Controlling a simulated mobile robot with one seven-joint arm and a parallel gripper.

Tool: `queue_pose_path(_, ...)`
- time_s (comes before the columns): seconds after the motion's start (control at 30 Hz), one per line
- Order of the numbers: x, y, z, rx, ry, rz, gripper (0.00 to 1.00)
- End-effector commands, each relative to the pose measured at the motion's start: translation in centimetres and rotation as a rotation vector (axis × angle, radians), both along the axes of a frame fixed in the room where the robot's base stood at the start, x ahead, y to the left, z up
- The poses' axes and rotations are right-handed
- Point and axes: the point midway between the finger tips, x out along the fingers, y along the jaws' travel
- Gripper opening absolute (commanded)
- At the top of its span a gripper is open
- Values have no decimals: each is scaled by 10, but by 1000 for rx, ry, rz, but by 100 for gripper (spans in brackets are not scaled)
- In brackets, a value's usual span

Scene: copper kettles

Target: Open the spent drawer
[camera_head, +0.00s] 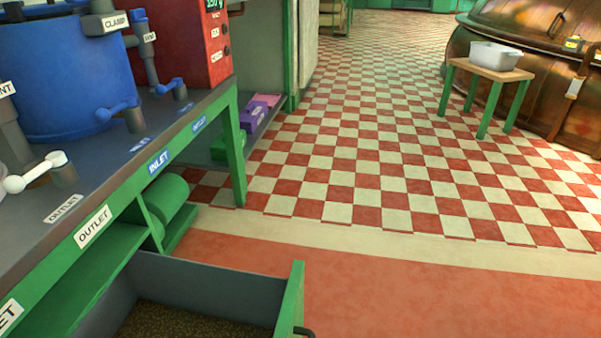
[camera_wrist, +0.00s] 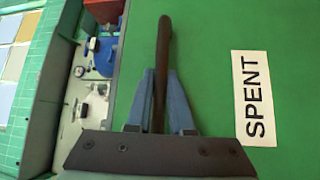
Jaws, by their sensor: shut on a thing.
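The spent drawer (camera_head: 210,272) stands pulled out from under the bench in the head view, with brown grainy matter inside. Its green front (camera_head: 291,297) faces right, and part of a dark handle shows at the bottom edge. In the wrist view the green front (camera_wrist: 225,100) fills most of the picture, with a white SPENT label (camera_wrist: 257,98) right of the handle. My gripper (camera_wrist: 160,78) is shut on the dark bar handle (camera_wrist: 164,35), with one blue-grey finger on each side. My gripper is not seen in the head view.
The bench (camera_head: 130,185) carries a blue vessel (camera_head: 60,75), a red box (camera_head: 190,40) and valves. Open pinkish floor (camera_head: 430,290) lies right of the drawer. A small table (camera_head: 490,70) with a white tub stands farther back, beside a large copper kettle.

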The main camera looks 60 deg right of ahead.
Motion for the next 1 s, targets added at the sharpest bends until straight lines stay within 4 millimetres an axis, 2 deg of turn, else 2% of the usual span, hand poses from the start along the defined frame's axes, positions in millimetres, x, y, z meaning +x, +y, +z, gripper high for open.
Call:
queue_pose_path(0.03, 0, 1, 0, 0, 0, 2, 0)
queue_pose_path(0.07, 0, 1, 0, 0, 0, 2, 22)
queue_pose_path(0.1, 0, 1, 0, 0, 0, 2, 29)
queue_pose_path(0.2, 0, 1, 0, 0, 0, 1, 47)
queue_pose_path(0.23, 0, 1, 0, 0, 0, 1, 49)
queue_pose_path(0.73, -4, 2, 0, 1, 1, -1, 49)
queue_pose_path(0.87, -19, 9, -2, 3, 5, -2, 49)
queue_pose_path(1.0, -47, 22, -5, 3, 6, -3, 49)
